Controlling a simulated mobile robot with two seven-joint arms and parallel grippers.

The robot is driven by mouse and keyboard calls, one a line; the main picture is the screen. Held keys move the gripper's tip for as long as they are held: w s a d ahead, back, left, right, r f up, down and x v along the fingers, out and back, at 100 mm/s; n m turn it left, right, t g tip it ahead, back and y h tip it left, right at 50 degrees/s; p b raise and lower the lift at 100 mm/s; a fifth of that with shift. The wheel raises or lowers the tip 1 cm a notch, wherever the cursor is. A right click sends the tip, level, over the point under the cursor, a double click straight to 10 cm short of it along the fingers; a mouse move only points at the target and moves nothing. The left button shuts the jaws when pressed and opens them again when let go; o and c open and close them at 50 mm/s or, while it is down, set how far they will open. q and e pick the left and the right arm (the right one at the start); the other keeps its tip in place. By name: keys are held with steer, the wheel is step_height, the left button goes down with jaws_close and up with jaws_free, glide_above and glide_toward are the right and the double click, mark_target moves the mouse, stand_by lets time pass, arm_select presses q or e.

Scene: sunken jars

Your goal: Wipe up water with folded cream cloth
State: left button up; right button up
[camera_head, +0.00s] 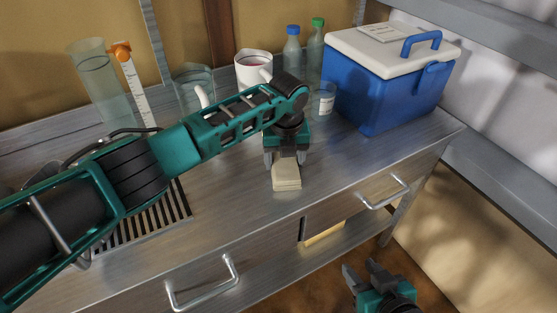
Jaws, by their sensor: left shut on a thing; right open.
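The folded cream cloth (286,178) is on the metal worktop near its front edge, in the middle of the head view. My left gripper (285,158) points down and is shut on the cloth's back part. The cloth looks to be on or very near the worktop; I cannot tell whether it touches. My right gripper (367,272) is open and empty, low in front of the counter at the bottom right. I cannot make out any water on the worktop. My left arm covers part of the surface.
A drain grate (150,222) lies left of the cloth. A tall glass cylinder (97,80), a glass beaker (192,90), a white mug (253,66), a blue-capped bottle (292,50), a green-capped bottle (315,50), a small jar (323,102) and a blue cooler (385,85) stand behind.

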arm_select(q)
step_height(320, 180, up, 6)
steer(key=p, duration=0.5)
steer(key=shift+p, duration=0.35)
steer(key=shift+r+b, duration=0.15)
steer(key=shift+b, duration=0.15)
steer(key=shift+r, duration=0.8)
